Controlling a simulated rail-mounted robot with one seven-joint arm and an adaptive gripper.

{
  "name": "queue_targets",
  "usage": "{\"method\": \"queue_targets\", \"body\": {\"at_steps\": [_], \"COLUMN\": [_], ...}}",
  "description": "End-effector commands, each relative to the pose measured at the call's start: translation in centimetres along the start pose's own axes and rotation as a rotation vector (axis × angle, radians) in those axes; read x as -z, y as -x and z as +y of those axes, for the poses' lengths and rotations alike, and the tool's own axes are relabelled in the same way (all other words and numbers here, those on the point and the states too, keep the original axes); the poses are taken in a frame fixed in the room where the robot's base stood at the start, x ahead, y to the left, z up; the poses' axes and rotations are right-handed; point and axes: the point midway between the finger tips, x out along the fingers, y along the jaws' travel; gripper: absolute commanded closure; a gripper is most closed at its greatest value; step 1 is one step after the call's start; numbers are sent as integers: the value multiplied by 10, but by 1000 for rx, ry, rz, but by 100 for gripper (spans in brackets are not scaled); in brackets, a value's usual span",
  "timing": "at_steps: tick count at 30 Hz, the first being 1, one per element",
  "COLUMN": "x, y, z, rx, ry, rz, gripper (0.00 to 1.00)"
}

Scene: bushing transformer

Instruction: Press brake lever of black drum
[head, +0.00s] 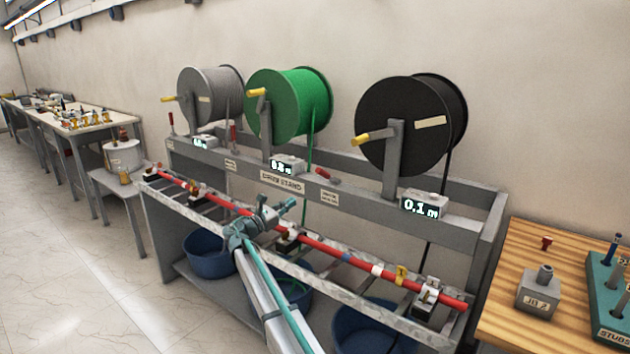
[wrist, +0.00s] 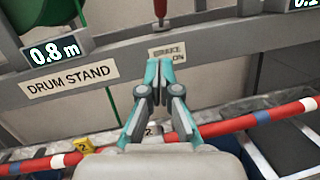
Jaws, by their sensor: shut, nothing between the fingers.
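The black drum (head: 400,130) hangs on the right of the grey drum stand, with a yellow handle (head: 376,136) at its left and a 0.1 m display (head: 423,206) below. A red-handled brake lever (head: 327,175) sits on the stand's upper rail, left of the black drum, looking tilted over in the head view. In the wrist view the red lever (wrist: 160,9) shows at the top edge, above the brake label (wrist: 168,51), its top cut off. My gripper (head: 289,204) is shut and empty, in front of the rail, below and apart from the lever. Its teal fingertips (wrist: 158,68) meet below the lever.
Green (head: 290,105) and grey (head: 205,95) drums stand left, with upright red levers (head: 233,138) by them. A red rod (head: 345,256) runs along the lower front shelf, below my gripper. Blue bins (head: 208,255) sit underneath. A wooden table (head: 560,265) stands right.

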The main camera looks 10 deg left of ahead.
Motion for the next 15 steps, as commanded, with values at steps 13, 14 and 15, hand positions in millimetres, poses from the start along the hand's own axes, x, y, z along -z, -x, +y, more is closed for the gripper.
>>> {"method": "queue_targets", "body": {"at_steps": [13,14,15], "x": [0,0,0], "y": [-16,-20,-26], "z": [0,0,0], "rx": [1,1,1], "ry": [-3,-3,-3], "rz": [1,1,1], "gripper": [100,100,100]}}
